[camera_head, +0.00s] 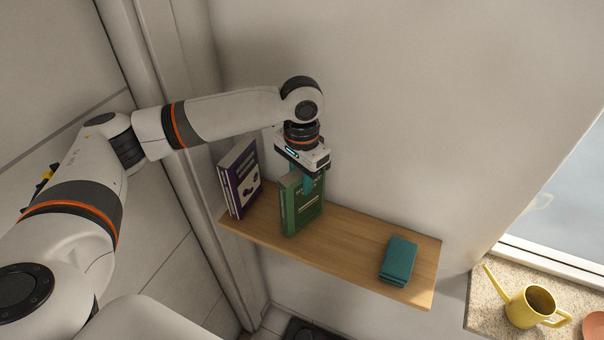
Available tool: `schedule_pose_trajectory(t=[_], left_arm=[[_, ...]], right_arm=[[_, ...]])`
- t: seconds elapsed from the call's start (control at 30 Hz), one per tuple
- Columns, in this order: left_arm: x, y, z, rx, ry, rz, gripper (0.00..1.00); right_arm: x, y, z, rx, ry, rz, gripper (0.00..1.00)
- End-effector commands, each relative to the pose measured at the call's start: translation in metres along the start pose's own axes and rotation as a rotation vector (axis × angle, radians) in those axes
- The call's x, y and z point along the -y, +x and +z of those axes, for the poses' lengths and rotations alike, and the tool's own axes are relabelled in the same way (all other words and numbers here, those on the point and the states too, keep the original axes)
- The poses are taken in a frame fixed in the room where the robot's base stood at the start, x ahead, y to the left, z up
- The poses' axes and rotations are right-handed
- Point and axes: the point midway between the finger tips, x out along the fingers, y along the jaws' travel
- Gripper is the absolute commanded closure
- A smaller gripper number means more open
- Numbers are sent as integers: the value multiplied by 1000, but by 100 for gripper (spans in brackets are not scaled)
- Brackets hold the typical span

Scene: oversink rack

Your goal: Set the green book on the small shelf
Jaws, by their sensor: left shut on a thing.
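The green book (304,212) stands upright on the left half of the small wooden shelf (345,243), or just above it; I cannot tell whether its bottom edge touches. My left gripper (312,182) comes from above and is shut on the top of the green book. The far finger is partly hidden by the book. My right gripper is not in view.
A dark purple book (240,181) stands upright at the shelf's left end, just left of the green book. Bare shelf lies between. A yellow watering can (530,305) stands on a speckled counter at lower right.

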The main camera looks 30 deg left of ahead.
Motion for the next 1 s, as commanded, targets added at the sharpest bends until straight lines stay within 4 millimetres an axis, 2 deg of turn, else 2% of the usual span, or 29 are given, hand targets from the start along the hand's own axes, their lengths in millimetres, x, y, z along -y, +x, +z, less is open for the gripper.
schedule_pose_trajectory(t=[0.1, 0.33, 0.37, 0.5, 0.87, 1.0], left_arm=[[0, 1, 0, 3, 0, 0, 100], [0, 3, 0, 2, 0, -1, 100], [0, 4, 0, 1, 0, -1, 71], [0, 3, 0, 1, 0, 0, 51], [0, -2, 1, 3, 1, 1, 51], [0, -21, 1, 7, 2, 0, 51]], right_arm=[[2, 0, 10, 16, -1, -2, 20], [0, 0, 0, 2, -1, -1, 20], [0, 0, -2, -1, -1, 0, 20], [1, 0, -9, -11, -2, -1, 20], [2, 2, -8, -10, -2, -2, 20], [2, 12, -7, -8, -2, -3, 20]])
